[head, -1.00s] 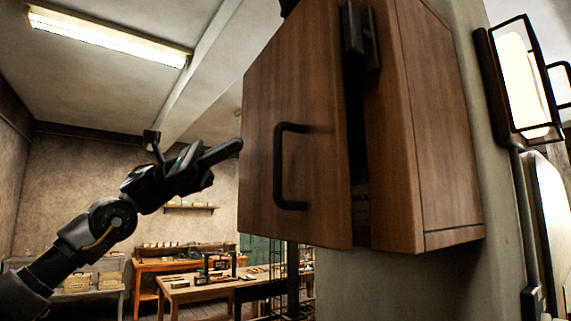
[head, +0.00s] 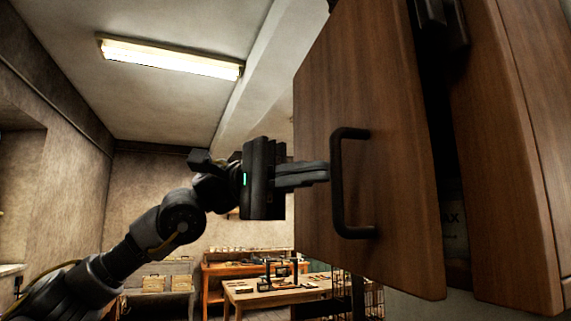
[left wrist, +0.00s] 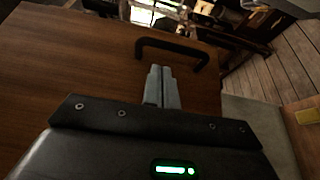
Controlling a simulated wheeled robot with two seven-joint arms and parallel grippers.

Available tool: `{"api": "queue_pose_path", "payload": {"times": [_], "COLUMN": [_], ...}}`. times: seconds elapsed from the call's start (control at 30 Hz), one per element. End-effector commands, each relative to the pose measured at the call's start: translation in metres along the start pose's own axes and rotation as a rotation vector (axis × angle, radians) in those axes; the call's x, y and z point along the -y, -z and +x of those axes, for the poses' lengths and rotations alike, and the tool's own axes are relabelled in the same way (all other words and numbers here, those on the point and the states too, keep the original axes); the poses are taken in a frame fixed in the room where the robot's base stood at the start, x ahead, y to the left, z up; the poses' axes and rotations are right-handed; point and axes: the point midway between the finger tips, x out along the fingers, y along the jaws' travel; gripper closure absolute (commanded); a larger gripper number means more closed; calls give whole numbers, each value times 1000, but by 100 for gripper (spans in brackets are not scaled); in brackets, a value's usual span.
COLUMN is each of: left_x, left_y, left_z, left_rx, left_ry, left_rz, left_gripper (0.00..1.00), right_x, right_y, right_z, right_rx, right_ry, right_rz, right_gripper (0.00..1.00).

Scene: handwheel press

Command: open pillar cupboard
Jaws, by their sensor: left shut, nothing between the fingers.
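The pillar cupboard's wooden door (head: 385,90) stands partly open in the head view, with a dark gap between it and the cupboard body (head: 520,160). Its black bar handle (head: 338,190) is on the door's outer face; the handle also shows in the left wrist view (left wrist: 172,46). My left gripper (head: 328,172) is shut and empty, its fingertips close to the handle's left side. In the left wrist view the closed fingers (left wrist: 162,72) point toward the handle over the door face. I cannot tell whether they touch it. My right gripper is not in view.
Inside the gap, a pale item with lettering (head: 453,225) is partly visible. Workbenches (head: 280,290) stand far back in the room. A ceiling lamp (head: 170,58) hangs above. The space left of the door is open.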

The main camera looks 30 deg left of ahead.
Motion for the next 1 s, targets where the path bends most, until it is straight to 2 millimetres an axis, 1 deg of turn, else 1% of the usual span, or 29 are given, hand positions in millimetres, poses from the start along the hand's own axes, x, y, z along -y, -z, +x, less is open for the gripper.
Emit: {"api": "queue_pose_path", "payload": {"times": [0.03,0.2,0.4,0.77,0.87,1.0], "left_x": [-4,-3,-1,0,1,3], "left_y": [-1,-1,0,-1,-4,-14], "left_z": [8,28,37,37,34,22], "left_rx": [2,-2,-3,-1,6,38], "left_ry": [3,0,-1,-2,-2,-2], "left_rz": [-1,0,0,0,0,1], "left_gripper": [100,100,100,100,100,100], "right_x": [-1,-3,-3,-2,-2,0], "right_y": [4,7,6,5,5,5], "right_z": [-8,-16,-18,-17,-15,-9], "right_rx": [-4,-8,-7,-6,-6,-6], "right_ry": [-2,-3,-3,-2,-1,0], "right_rz": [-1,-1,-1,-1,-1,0], "right_gripper": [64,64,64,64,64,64]}}
